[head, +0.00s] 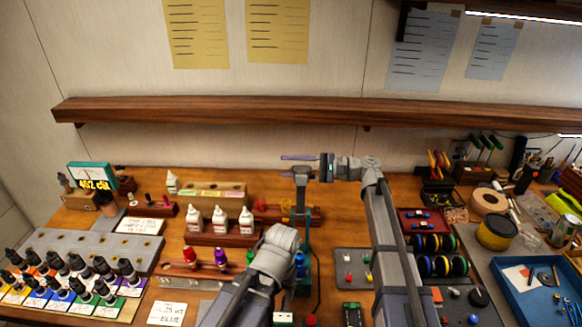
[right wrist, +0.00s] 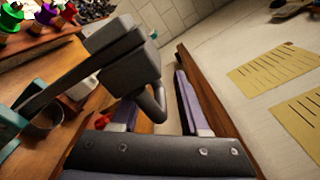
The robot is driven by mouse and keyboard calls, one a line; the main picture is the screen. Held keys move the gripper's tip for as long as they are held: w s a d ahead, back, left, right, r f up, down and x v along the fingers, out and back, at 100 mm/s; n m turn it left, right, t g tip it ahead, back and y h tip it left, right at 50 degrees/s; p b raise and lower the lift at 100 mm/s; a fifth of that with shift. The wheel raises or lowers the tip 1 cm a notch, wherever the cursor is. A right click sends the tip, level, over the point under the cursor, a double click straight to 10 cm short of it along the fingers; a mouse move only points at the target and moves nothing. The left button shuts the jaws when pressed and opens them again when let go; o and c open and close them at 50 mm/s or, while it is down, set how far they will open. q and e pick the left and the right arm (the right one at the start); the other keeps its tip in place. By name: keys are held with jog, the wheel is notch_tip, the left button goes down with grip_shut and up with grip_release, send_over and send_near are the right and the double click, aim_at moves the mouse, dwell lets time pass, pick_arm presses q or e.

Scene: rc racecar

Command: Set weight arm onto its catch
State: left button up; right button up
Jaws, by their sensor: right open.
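The weight arm is a dark grey bar with a thick block (right wrist: 125,50) and a bent rod end, large in the right wrist view. In the head view its grey head and post (head: 301,190) stand near the middle of the bench, above a teal frame (head: 306,240). My right gripper (head: 287,166) reaches in from the right at the head of the weight arm. In the right wrist view its lavender fingers (right wrist: 158,92) are apart, with the bent rod end between them. The catch cannot be made out. My left arm comes from below; its gripper does not show.
White bottles (head: 220,220) and coloured bottles stand left of the weight arm. A red tray (head: 408,214), wheels and a blue tray (head: 510,290) lie right. A wooden shelf (head: 300,112) runs above.

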jog(key=c, duration=0.7)
grip_shut()
